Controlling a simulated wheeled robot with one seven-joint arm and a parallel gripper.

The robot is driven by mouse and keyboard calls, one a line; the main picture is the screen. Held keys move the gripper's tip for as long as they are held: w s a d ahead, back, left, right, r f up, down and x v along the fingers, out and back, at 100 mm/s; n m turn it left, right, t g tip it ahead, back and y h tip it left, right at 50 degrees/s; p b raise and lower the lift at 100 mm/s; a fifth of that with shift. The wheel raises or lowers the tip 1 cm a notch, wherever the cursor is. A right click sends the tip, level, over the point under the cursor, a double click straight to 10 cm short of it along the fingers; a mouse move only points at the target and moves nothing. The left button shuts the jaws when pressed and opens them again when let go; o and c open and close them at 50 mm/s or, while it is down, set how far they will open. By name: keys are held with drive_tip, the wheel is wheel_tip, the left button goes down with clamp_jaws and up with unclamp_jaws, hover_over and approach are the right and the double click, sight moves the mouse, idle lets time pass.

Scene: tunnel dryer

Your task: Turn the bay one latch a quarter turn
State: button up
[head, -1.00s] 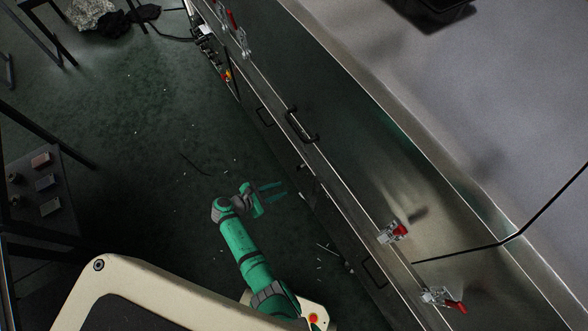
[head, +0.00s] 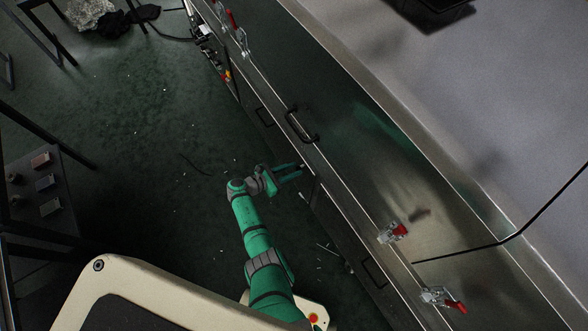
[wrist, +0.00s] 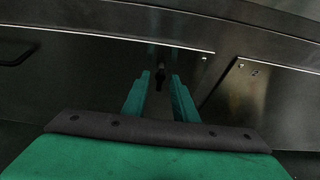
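A small dark latch (wrist: 160,82) sits on the dark metal panel in the wrist view, framed in the gap between my fingertips. It looks upright, but its details are too dark to make out. My gripper (wrist: 161,75) is open, with one green finger on each side of the latch in that view. In the head view my gripper (head: 300,171) reaches to the dryer's side, and the latch cannot be made out there. I cannot tell whether the fingers touch it.
The dryer's long metal side (head: 350,160) runs diagonally, with a black handle (head: 301,125) and red-handled clamps (head: 394,232) along it. A dark rack (head: 45,190) with small blocks stands at left. The green floor (head: 130,130) between is mostly clear.

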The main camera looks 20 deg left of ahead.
drive_tip(key=shift+w+d+f, duration=0.2)
drive_tip(key=shift+w+d, duration=0.1)
drive_tip(key=shift+w, duration=0.05)
clamp_jaws()
